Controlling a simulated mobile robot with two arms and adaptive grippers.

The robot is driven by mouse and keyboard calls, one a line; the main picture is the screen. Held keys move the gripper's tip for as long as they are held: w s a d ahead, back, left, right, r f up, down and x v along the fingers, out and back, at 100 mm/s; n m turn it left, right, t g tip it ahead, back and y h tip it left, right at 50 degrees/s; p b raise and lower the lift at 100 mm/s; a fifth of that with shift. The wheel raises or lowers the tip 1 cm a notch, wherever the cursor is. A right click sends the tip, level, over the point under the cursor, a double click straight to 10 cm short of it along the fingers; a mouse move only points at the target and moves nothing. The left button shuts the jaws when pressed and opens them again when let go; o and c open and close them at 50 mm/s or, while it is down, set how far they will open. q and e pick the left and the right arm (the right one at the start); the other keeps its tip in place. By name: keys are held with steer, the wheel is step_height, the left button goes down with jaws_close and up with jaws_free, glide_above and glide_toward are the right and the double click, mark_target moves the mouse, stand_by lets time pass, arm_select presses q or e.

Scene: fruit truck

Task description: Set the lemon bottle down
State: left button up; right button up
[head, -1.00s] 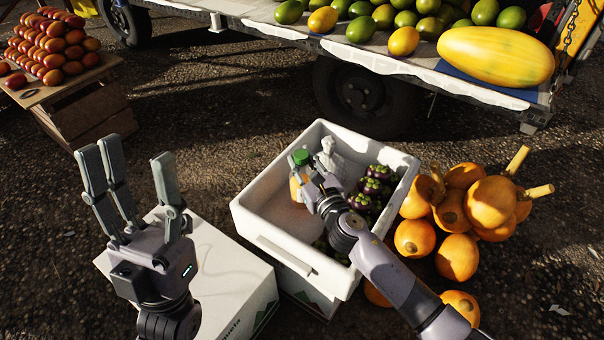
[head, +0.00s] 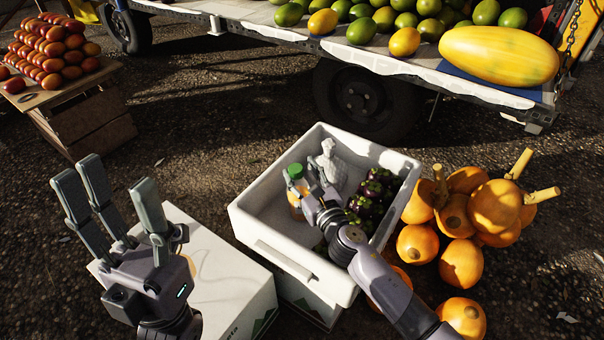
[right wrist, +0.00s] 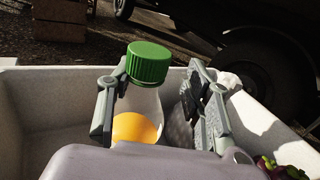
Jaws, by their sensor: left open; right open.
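The lemon bottle (head: 295,202) has a green cap and yellow-orange contents. It stands upright inside the white crate (head: 262,245), near its left wall; its base is hard to see. It also shows in the right wrist view (right wrist: 142,105), between the fingers and closer to the left one. My right gripper (head: 305,190) is inside the crate, open around the bottle, with a clear gap to the right finger. My left gripper (head: 115,205) is open and empty, fingers up, above a white box at the lower left.
A pale bust (head: 328,166) stands behind my right gripper in the crate, with dark mangosteens (head: 377,186) to the right. Orange fruit (head: 462,262) lies right of the crate. The white box (head: 235,290) is left of it. A fruit truck (head: 440,75) stands behind.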

steer(key=shift+s+f, duration=0.1)
steer(key=shift+f, duration=0.15)
steer(key=p+v, duration=0.1)
steer(key=v, duration=0.6)
steer(key=shift+s, duration=0.2)
steer(key=shift+d+r, duration=0.1)
steer(key=shift+r, duration=0.05)
